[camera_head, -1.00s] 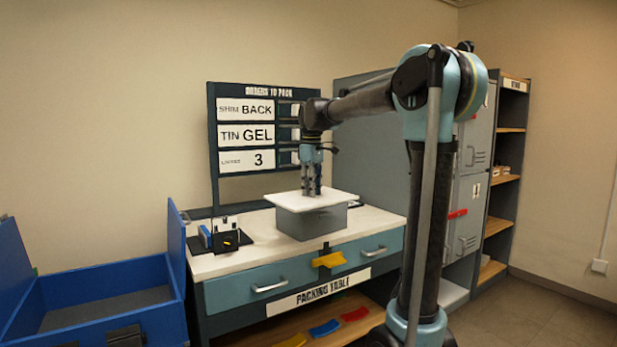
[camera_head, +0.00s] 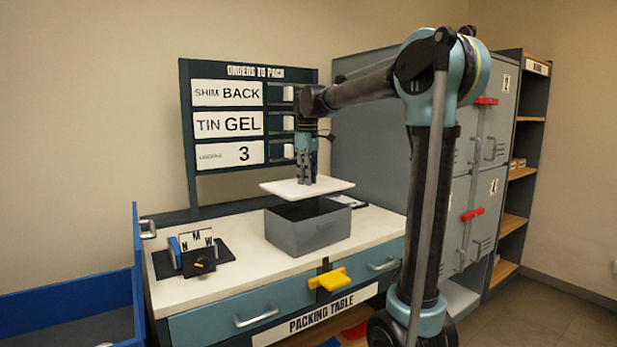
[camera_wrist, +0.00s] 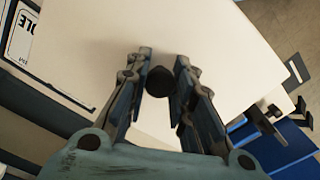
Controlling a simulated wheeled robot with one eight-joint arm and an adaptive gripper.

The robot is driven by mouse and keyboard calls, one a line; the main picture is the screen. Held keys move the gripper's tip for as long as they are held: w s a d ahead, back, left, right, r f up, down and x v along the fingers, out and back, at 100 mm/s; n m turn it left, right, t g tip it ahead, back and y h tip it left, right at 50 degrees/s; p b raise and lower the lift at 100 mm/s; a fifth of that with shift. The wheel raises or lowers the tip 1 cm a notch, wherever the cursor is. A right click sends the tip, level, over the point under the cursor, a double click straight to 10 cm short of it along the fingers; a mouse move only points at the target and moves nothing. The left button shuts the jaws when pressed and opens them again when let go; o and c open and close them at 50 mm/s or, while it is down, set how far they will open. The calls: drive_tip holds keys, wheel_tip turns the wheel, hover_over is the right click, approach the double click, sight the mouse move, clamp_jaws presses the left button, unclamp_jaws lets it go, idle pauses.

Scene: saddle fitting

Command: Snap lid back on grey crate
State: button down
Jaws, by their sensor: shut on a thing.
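The grey crate (camera_head: 308,237) stands on the packing table, and its dark open top shows in the head view. The flat white lid (camera_head: 335,186) hangs above it, apart from the rim and roughly level, reaching past the crate's left side. My gripper (camera_head: 305,181) is above the lid and shut on its dark knob (camera_wrist: 160,81), which sits between the two fingers in the wrist view. A pale surface fills much of the wrist view; I cannot tell where lid ends and tabletop begins.
The packing table (camera_head: 190,289) has free top left and right of the crate. The order board (camera_head: 228,70) rises behind. A blue bin (camera_head: 60,305) is at lower left, grey lockers (camera_head: 480,190) at right.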

drive_tip(key=shift+w+d+f, duration=0.1)
drive_tip(key=shift+d+f, duration=0.05)
drive_tip(key=shift+f, duration=2.85)
drive_tip(key=shift+f, duration=0.1)
idle(0.4)
drive_tip(key=c, duration=1.3)
unclamp_jaws()
drive_tip(key=o, duration=0.5)
drive_tip(key=shift+c, duration=0.2)
